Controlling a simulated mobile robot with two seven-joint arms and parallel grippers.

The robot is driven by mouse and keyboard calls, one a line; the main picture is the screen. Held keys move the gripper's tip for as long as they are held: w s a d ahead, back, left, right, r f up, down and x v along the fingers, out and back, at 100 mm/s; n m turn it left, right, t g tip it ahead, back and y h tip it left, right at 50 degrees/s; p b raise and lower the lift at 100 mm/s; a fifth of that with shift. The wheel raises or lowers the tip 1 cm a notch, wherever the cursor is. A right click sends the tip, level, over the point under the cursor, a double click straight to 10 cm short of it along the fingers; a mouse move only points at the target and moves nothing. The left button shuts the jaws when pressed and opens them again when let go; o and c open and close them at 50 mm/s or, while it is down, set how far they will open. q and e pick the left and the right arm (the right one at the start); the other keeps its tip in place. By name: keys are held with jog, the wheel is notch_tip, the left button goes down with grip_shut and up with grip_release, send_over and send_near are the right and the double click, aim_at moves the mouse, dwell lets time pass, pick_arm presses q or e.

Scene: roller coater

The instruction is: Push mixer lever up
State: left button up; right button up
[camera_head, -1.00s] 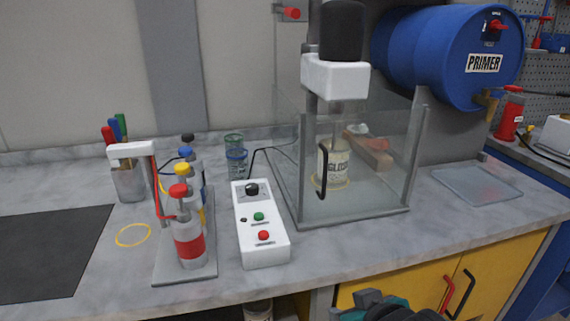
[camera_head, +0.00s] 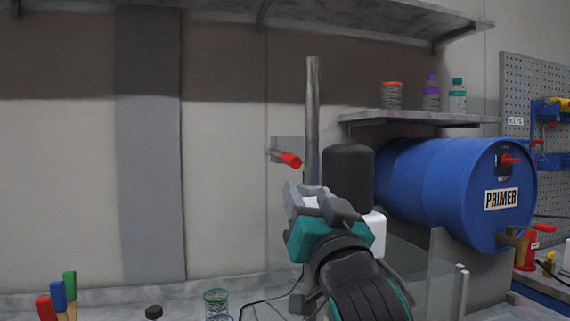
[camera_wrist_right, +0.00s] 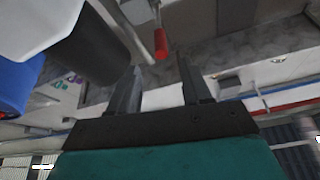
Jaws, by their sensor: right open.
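The mixer has a black motor head (camera_head: 348,172) and a white housing (camera_head: 377,232), partly hidden behind my right arm, beside a grey upright post (camera_head: 312,110). A lever with a red grip (camera_head: 290,160) sticks out from a grey plate left of the post, tilted slightly downward. It also shows in the right wrist view as a red grip (camera_wrist_right: 160,43) just beyond the fingertips. My right gripper (camera_head: 308,190) is open and empty, just below the lever in the head view. The fingers (camera_wrist_right: 158,75) look apart from the grip. My left gripper is out of view.
Clear panels surround the mixer. The wall left of the lever is bare. Coloured handles (camera_head: 57,297) stand at lower left.

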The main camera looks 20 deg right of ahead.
aim_at(290, 161)
jog(key=p+x, duration=0.2)
jog(key=x, duration=0.9)
jog(key=shift+r, duration=0.2)
jog(key=shift+w+r, duration=0.15)
jog(key=shift+w, duration=0.4)
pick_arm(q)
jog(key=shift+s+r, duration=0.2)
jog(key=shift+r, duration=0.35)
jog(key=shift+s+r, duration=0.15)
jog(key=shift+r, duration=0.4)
pick_arm(e)
jog(key=shift+c, duration=0.3)
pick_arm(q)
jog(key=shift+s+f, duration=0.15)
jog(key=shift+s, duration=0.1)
pick_arm(e)
grip_shut()
